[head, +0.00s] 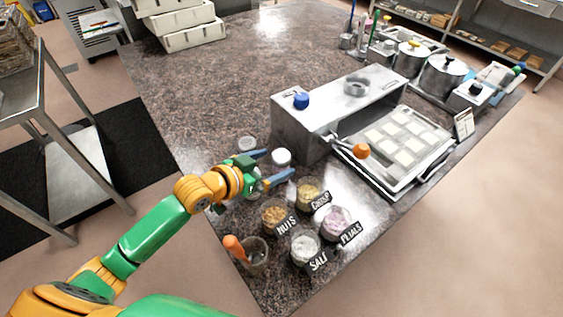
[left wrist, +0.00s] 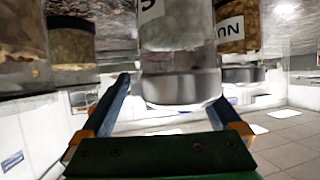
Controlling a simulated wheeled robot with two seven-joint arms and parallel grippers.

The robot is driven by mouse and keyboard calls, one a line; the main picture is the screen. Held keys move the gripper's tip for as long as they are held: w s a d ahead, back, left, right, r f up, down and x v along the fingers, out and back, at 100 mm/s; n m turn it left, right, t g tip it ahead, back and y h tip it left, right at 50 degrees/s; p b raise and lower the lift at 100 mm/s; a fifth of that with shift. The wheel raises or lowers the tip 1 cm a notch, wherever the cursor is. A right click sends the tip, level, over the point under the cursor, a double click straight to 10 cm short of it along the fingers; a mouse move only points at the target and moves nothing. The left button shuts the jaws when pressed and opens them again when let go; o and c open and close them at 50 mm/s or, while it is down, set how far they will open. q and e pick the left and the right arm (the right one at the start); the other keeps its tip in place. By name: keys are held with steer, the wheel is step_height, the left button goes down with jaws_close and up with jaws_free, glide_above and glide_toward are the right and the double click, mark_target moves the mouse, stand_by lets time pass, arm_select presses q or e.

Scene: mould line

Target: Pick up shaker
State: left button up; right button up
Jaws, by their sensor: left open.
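A small jar-like shaker with a pale lid (head: 281,157) stands on the speckled counter. My left gripper (head: 277,163) is open, its blue fingers pointing at this shaker, which sits between or just beyond the fingertips. In the left wrist view the picture looks upside down; a clear shaker with a silver cap (left wrist: 182,88) and a partly cut label lies between the open fingers of the left gripper (left wrist: 172,95). I cannot tell whether the fingers touch it. A second lidded jar (head: 246,144) stands just left, beside the gripper. My right gripper is not in view.
A cup with an orange-handled tool (head: 253,257) is nearby. A steel stand (head: 325,115) and mould tray (head: 400,150) lie right.

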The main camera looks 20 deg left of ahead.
arm_select(q)
steer(key=shift+w+d+f, duration=0.3)
steer(key=shift+w+d, duration=0.05)
steer(key=shift+w, duration=0.15)
steer(key=shift+s, duration=0.15)
steer(key=c, duration=0.6)
steer(key=shift+r, duration=0.15)
steer(key=c, duration=0.9)
